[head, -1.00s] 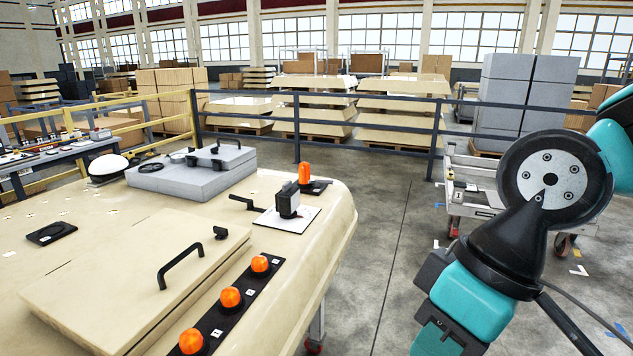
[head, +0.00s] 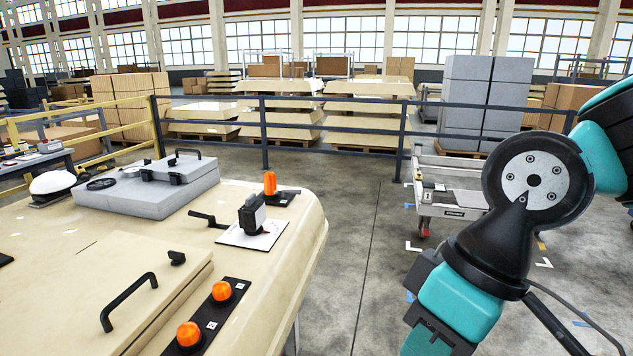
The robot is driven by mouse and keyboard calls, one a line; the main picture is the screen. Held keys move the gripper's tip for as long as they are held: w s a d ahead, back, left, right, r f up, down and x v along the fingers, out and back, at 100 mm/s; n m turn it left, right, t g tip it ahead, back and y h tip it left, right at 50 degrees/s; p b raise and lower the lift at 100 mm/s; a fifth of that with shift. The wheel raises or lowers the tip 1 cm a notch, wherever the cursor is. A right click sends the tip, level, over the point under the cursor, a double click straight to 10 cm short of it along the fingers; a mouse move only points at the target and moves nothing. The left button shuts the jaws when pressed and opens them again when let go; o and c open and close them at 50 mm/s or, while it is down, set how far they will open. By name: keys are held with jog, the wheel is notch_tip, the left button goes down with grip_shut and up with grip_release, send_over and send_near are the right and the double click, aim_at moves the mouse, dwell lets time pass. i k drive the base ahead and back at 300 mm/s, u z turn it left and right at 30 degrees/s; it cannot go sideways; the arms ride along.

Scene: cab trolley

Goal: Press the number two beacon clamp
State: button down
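Two orange domed beacons (head: 188,334) and (head: 221,291) sit on a black strip (head: 208,311) along the right side of the cream cab panel. Small white labels lie beside them, too small to read surely, so I cannot tell which is number two. An upright orange piece (head: 270,183) stands on a black base farther back; I cannot tell whether it is a clamp. My teal and black arm fills the right side, over the floor and apart from the panel. My gripper is out of the picture.
The cream cab panel (head: 50,262) carries a black handle (head: 128,300), a dark switch (head: 252,212) on a white plate and a grey case (head: 150,192). A white trolley (head: 450,190) stands behind my arm. A dark railing (head: 330,133) crosses behind. Floor (head: 355,260) between is clear.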

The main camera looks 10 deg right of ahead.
aim_at(284, 193)
jog(key=z, duration=0.7)
jog(key=i, duration=2)
jog(key=u, duration=0.65)
jog(key=i, duration=0.6)
jog(key=u, duration=0.45)
